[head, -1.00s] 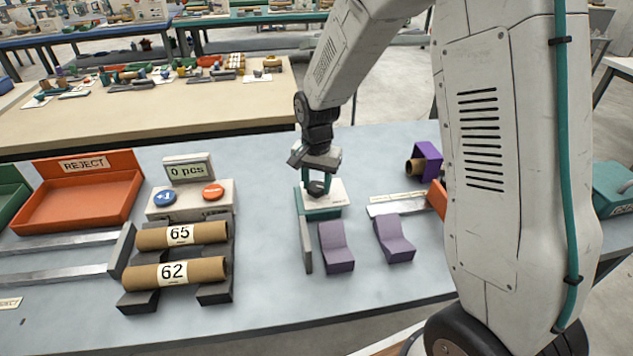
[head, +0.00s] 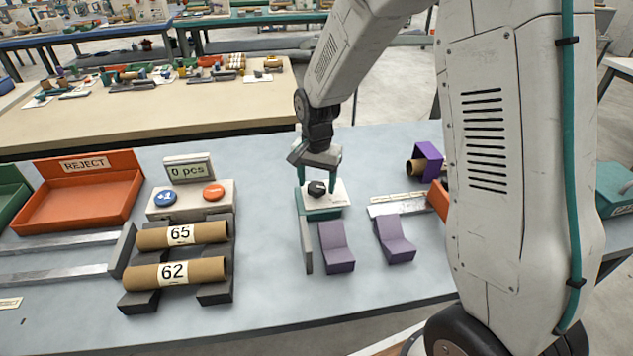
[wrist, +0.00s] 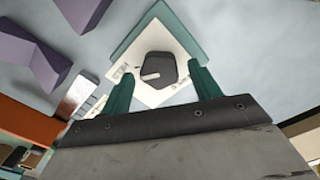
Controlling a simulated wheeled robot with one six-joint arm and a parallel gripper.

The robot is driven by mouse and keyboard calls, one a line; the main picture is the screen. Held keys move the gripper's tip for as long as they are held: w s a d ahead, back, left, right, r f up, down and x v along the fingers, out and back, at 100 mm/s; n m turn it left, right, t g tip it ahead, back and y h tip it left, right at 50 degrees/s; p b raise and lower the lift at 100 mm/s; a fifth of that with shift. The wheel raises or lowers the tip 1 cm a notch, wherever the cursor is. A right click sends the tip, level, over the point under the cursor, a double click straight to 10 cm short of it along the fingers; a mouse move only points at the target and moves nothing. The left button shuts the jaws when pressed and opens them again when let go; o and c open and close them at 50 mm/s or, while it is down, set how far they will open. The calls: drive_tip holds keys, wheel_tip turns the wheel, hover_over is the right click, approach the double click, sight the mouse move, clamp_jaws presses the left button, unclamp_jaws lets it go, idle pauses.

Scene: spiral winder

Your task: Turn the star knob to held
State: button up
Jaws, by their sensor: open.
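The dark star knob (head: 317,188) sits on a white plate on a teal base (head: 322,213). In the wrist view the knob (wrist: 160,68) shows a pale pointer mark towards its left side. In the wrist view my gripper (wrist: 164,80) has a finger at each side of the knob's near edge, with gaps between fingers and knob.
Two purple angled blocks (head: 337,250) stand in front of the base, beside a thin grey upright plate (head: 305,245). Labelled cardboard tubes (head: 180,271) lie on a dark rack at left, below a counter box (head: 190,200). A purple bracket (head: 428,160) stands at right.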

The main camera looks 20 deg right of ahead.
sight(317, 186)
wheel_tip(317, 186, up, 7)
drive_tip(key=shift+r, duration=0.1)
idle(0.6)
drive_tip(key=s+d+r+n, duration=0.1)
drive_tip(key=s+r, duration=0.3)
drive_tip(key=s, duration=0.6)
drive_tip(key=s+d+r+n, duration=0.1)
drive_tip(key=s+r+n, duration=0.3)
drive_tip(key=s, duration=0.6)
drive_tip(key=s+d+r+n+t, duration=0.1)
drive_tip(key=s+r+n, duration=0.2)
drive_tip(key=s, duration=0.7)
drive_tip(key=shift+s+d+r, duration=0.15)
drive_tip(key=shift+d+r, duration=0.05)
drive_tip(key=shift+r, duration=1.15)
